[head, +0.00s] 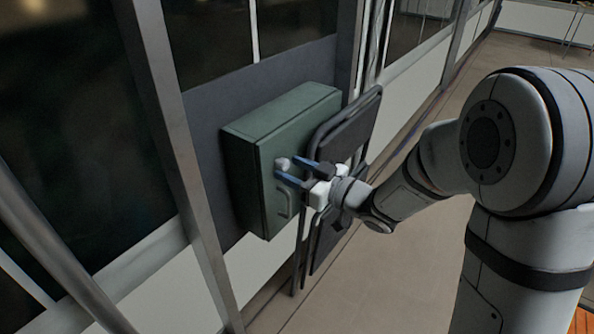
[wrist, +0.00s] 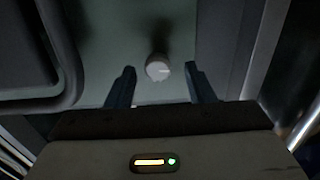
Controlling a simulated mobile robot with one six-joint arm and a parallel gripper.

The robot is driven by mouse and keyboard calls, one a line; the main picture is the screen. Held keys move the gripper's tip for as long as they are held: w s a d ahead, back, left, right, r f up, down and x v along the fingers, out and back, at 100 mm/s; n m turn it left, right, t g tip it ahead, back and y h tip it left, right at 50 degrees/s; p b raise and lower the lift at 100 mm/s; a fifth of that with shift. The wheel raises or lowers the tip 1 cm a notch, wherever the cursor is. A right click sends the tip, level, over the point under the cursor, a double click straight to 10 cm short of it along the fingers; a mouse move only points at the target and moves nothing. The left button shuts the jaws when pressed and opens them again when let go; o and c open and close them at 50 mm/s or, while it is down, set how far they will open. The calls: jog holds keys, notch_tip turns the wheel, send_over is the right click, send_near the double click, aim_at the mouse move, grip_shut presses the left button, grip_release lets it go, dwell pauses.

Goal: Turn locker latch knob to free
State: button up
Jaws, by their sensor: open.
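The locker (head: 275,150) is a green box mounted on the wall panel in the head view; its front face (wrist: 110,40) fills the middle of the wrist view. The latch knob (wrist: 158,67) is a small round white knob with a small mark on it. It also shows in the head view (head: 283,164). My gripper (head: 285,175) is at the locker's front with its blue fingers pointing at the face. In the wrist view my gripper (wrist: 160,72) is open, with one finger on each side of the knob and a gap on both sides. A curved handle (head: 284,203) sits below the knob.
A dark framed panel (head: 345,135) stands close to the right of the locker, near my wrist; its rounded edge shows in the wrist view (wrist: 70,60). A metal post (head: 178,150) rises to the left. The floor (head: 400,270) to the right is clear.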

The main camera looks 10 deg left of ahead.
jog(key=shift+d, duration=0.1)
jog(key=p+v, duration=0.1)
jog(key=v, duration=0.6)
jog(key=shift+s+d+p, duration=0.15)
jog(key=shift+d+p, duration=0.15)
jog(key=shift+p, duration=0.05)
jog(key=shift+r, duration=0.1)
